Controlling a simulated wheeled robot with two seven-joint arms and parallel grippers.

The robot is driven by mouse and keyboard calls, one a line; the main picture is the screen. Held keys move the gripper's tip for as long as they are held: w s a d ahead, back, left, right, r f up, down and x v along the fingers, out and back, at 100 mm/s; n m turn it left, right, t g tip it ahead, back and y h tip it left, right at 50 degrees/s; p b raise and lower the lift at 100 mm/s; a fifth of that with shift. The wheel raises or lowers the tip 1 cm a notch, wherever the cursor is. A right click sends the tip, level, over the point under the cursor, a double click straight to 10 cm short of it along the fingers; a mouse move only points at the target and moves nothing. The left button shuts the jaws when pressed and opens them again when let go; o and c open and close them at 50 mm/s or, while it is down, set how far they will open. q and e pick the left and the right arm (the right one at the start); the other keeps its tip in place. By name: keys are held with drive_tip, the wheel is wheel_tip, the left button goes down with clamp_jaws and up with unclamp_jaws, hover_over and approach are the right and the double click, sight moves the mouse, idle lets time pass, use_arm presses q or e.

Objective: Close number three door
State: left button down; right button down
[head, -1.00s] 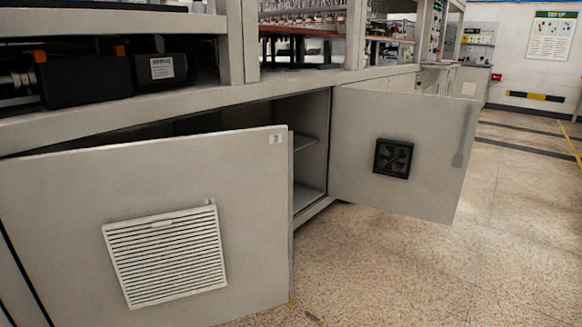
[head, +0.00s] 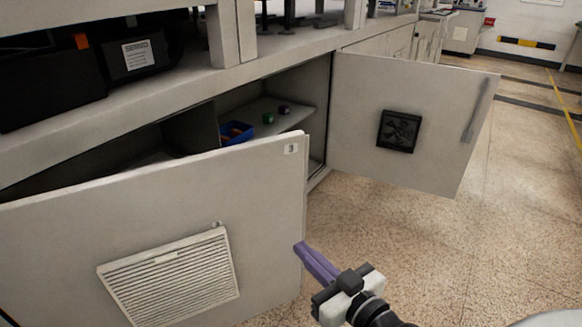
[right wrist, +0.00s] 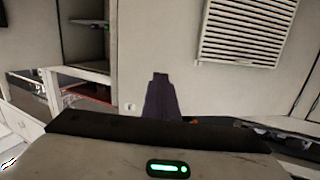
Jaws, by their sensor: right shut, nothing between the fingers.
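Two grey cabinet doors stand open. The left door (head: 130,215) has a white louvred vent (head: 172,277) and a small number plate (head: 291,149) at its upper right corner; the digit is too small to read surely. The right door (head: 440,100) carries a black square fan grille (head: 399,130). My right gripper (head: 300,247) is shut and empty, its purple fingers pointing at the left door's free edge; I cannot tell whether they touch. In the right wrist view the purple fingers (right wrist: 160,85) show in front of the vented door (right wrist: 165,45). My left gripper is not in view.
Inside the cabinet, a blue bin (head: 236,132) and small green and purple items sit on a shelf (head: 290,118). The bench frame (head: 180,90) runs above the doors. Speckled floor (head: 400,230) is clear to the right.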

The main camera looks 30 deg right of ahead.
drive_tip(key=d+r+t+h, duration=0.1)
drive_tip(key=d+r+h, duration=0.1)
drive_tip(key=d+r, duration=0.2)
use_arm(q)
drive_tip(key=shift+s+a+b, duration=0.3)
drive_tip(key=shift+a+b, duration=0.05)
drive_tip(key=shift+b, duration=0.2)
use_arm(e)
drive_tip(key=m, duration=0.1)
approach(288, 185)
drive_tip(key=w, duration=0.6)
drive_tip(key=shift+w+d, duration=0.2)
drive_tip(key=shift+w, duration=0.05)
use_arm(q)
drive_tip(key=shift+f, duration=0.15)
use_arm(e)
drive_tip(key=shift+w, duration=0.15)
